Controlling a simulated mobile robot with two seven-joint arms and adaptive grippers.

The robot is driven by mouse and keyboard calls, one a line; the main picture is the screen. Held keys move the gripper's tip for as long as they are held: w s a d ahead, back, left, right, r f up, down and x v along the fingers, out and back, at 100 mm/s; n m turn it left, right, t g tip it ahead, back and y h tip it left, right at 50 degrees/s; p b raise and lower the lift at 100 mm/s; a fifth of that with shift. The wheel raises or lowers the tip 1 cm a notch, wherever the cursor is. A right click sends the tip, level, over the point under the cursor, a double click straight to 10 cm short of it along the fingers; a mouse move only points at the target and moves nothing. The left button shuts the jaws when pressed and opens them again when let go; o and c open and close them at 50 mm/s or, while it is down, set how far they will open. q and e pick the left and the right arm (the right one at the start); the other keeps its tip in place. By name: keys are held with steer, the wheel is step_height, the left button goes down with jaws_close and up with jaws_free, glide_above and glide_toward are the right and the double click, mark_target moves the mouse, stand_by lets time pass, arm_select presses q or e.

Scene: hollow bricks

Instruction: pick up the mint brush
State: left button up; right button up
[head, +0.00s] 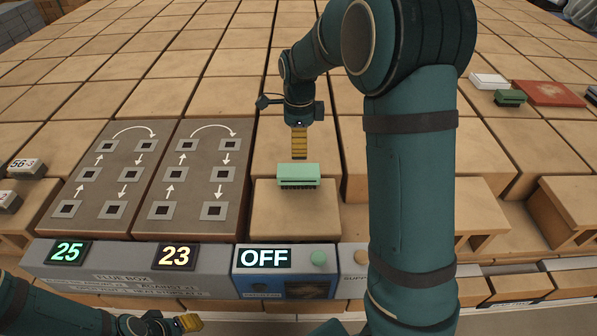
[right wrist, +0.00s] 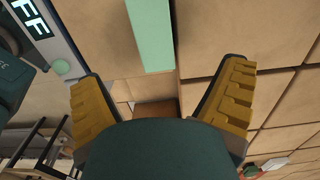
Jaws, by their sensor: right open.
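The mint brush (head: 298,172), a mint block with dark bristles below, sits bristles down on a tan brick (head: 297,218). Its mint top also shows in the right wrist view (right wrist: 150,35), beyond and between the finger tips. My right gripper (head: 299,156) points down above the brush, just behind it in the head view. In the right wrist view its yellow fingers (right wrist: 165,78) are wide apart with nothing between them.
Two dark panels with arrows (head: 107,178) lie left of the brush. A console with an OFF display (head: 264,258) and a green button (head: 318,258) runs along the front. A dark green brush (head: 509,97), a white block (head: 489,81) and a red plate (head: 550,93) lie far right.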

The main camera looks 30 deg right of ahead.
mark_target(298, 170)
step_height(298, 170, down, 7)
steer(key=shift+f+b, duration=0.1)
steer(key=shift+b, duration=0.65)
steer(key=f, duration=0.1)
steer(key=f+b, duration=0.1)
steer(key=f, duration=0.3)
steer(key=shift+s+a+b, duration=0.3)
steer(key=shift+s+b, duration=0.05)
steer(key=c, duration=1.3)
